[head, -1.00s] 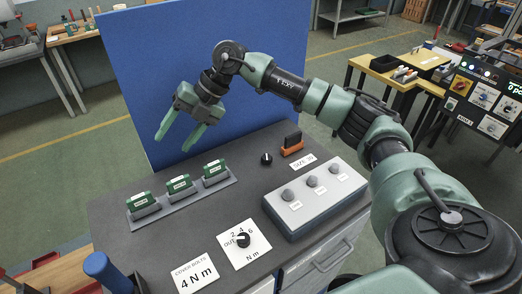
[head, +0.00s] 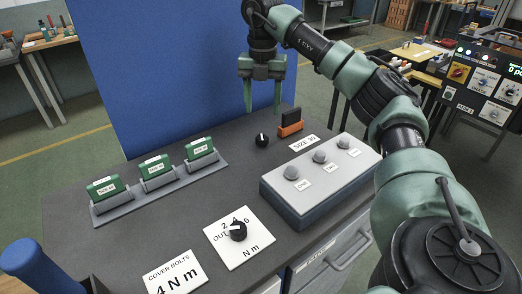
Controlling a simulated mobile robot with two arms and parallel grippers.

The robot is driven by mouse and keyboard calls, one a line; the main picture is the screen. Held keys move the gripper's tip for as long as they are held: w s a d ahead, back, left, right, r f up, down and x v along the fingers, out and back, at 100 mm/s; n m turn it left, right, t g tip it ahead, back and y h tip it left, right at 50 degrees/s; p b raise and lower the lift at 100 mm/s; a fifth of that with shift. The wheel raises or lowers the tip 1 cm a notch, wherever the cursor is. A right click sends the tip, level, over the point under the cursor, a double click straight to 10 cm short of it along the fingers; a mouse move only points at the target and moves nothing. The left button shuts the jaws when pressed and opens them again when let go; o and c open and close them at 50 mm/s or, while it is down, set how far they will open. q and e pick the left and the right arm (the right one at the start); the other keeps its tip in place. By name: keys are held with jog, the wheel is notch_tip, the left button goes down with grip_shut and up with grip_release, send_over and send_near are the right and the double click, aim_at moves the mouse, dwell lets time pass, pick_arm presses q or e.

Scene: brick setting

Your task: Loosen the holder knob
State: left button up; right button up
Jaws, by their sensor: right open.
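A small round black knob (head: 262,140) with a white mark stands on the dark grey bench top (head: 200,250). It is just left of an orange holder (head: 290,129) with a black block upright in it. I take this knob for the holder knob. My right gripper (head: 262,108) hangs over the far part of the bench, fingers pointing down. Its green fingers are apart with nothing between them. In the picture they are just above the knob, not touching it. My left gripper is not in view.
A "SIZE 30" label (head: 304,143) lies by the holder. A grey box (head: 325,180) with three round buttons stands to the right. A rack (head: 160,190) of green blocks is left. A dial (head: 238,230) on a white plate is in front. A blue panel (head: 160,75) rises behind.

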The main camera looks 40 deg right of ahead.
aim_at(262, 137)
notch_tip(262, 137, down, 2)
jog(key=shift+w+f+b, duration=0.15)
jog(key=shift+f+b, duration=0.05)
jog(key=shift+b, duration=0.25)
notch_tip(262, 137, down, 7)
jog(key=shift+f+p, duration=0.2)
jog(key=shift+p, duration=0.35)
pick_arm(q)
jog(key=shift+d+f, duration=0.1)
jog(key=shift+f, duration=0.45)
pick_arm(e)
grip_shut()
